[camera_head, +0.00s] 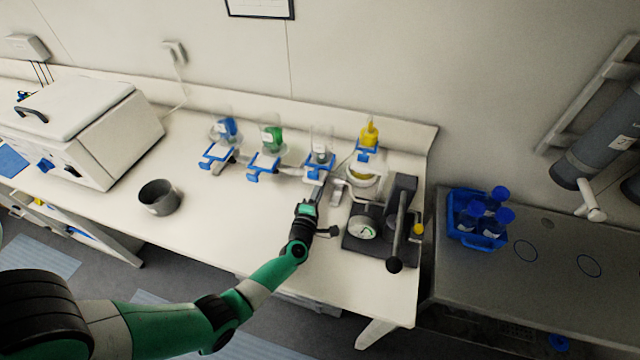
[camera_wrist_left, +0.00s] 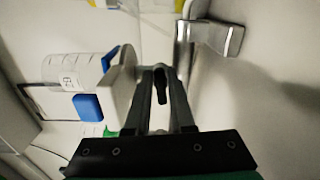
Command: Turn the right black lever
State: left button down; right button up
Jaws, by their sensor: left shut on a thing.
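My left gripper (camera_head: 319,190) reaches from the front to just below the third blue-clamped stand (camera_head: 318,172) from the left, which carries a clear vessel (camera_head: 321,143). In the left wrist view, its two fingers (camera_wrist_left: 160,78) are closed around a small black lever (camera_wrist_left: 161,86), which shows between the fingertips. A metal fitting (camera_wrist_left: 211,36) is beside the fingertips to the right. In the head view the lever is hidden by the gripper or too small to make out. My right gripper is not in view.
Blue (camera_head: 227,128), green (camera_head: 272,138) and yellow (camera_head: 369,134) vessels stand along the bench back. A black press-like device (camera_head: 401,210) with a long ball-ended handle is close on the right. A grey cup (camera_head: 158,197) is on the left. The bench front (camera_head: 225,225) is clear.

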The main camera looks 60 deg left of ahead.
pick_arm(q)
jog(key=shift+m, duration=0.6)
jog(key=c, duration=0.9)
grip_release()
jog(key=shift+o, duration=0.2)
jog(key=shift+s, duration=0.1)
jog(key=shift+s+d+p, duration=0.2)
jog(key=shift+d+p, duration=0.1)
jog(key=p+v, duration=0.2)
jog(key=v, duration=0.8)
jog(key=shift+s+d, duration=0.25)
jog(key=shift+d, duration=0.05)
